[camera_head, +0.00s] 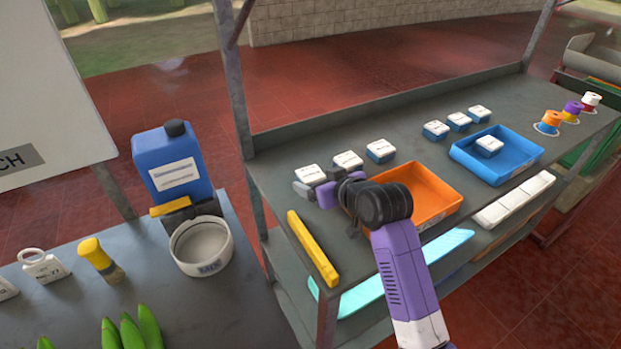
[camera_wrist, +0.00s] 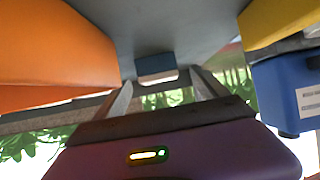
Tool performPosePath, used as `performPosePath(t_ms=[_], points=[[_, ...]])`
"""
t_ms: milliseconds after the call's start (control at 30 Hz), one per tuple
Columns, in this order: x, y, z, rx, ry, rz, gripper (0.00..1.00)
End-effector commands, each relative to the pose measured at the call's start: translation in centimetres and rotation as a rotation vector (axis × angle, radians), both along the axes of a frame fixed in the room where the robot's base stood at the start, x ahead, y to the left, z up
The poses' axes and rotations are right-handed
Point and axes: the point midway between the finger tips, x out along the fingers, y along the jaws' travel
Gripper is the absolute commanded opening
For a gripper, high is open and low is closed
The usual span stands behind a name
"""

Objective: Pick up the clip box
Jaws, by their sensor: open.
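Several small boxes with white lids stand on the grey bench, some showing blue bases; I take these as clip boxes. The leftmost clip box (camera_head: 310,174) stands right behind the end of my gripper (camera_head: 316,189), which partly covers it. In the wrist view one clip box (camera_wrist: 155,66) shows its blue side, just beyond and between the two spread fingers of my gripper (camera_wrist: 163,84). The fingers are open with nothing held. I cannot tell whether they touch the box. Other clip boxes (camera_head: 348,160) (camera_head: 380,150) stand in a row to its right.
An orange tray (camera_head: 440,208) lies right of my gripper, and a yellow bar (camera_head: 313,249) in front. A blue tray (camera_head: 520,138) farther right holds one clip box. A blue jug (camera_head: 172,163) and white round dish (camera_head: 201,246) stand on the left bench. A metal post rises behind.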

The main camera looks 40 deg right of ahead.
Motion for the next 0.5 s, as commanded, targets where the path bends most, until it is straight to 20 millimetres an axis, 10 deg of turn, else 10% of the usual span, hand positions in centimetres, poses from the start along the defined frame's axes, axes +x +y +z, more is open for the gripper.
performPosePath(t_ms=[500], points=[[4.2, -1.6, -2.1, -0.001, -0.001, -0.001, 0.83]])
